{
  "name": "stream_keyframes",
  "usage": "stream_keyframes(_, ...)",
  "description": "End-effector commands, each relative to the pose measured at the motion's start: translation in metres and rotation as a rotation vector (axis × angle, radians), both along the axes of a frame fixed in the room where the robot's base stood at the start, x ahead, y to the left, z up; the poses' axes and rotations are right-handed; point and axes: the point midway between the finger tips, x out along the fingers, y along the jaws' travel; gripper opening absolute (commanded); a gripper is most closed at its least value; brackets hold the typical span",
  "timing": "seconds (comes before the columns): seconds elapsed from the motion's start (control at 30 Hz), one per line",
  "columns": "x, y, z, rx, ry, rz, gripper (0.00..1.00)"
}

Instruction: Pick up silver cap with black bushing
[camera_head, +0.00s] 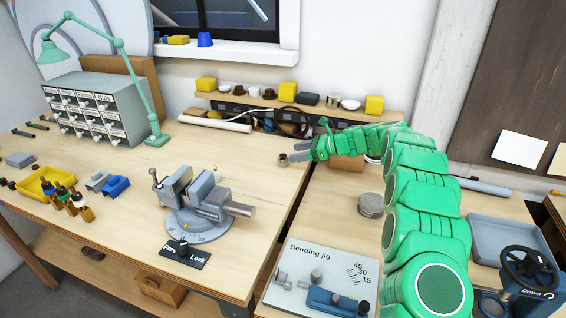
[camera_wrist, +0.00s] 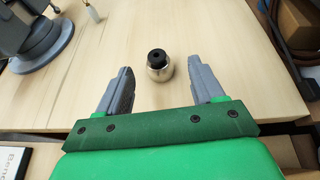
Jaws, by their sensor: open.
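The silver cap with black bushing (camera_wrist: 158,68) stands upright on the wooden workbench in the wrist view, its black bushing on top. My gripper (camera_wrist: 165,72) is open, with one grey finger to the left of the cap and one to the right. The cap sits a little beyond the fingertips, roughly centred, and nothing is held. In the head view the cap (camera_head: 283,160) is a small shape just left of my gripper (camera_head: 291,151), near the right edge of the bench top.
A vise (camera_head: 190,195) on a round base stands on the bench, left of the cap. A shelf (camera_head: 290,103) with small parts runs along the wall behind. A bending jig (camera_head: 300,262) and a grey tray (camera_head: 505,235) lie toward the front right. Bench surface around the cap is clear.

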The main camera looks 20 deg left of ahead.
Motion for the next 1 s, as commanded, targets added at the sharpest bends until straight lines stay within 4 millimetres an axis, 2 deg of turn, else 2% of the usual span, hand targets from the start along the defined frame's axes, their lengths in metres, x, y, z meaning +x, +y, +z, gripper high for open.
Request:
stream_keyframes(0.27,-0.003,0.018,-0.007,0.001,0.001,0.002,0.67)
stream_keyframes(0.53,-0.008,0.05,-0.021,-0.002,0.0,0.001,0.67)
stream_keyframes(0.83,-0.007,0.055,-0.022,0.0,0.001,-0.001,0.67)
stream_keyframes(1.0,-0.007,0.055,-0.022,0.0,0.0,0.0,0.41)
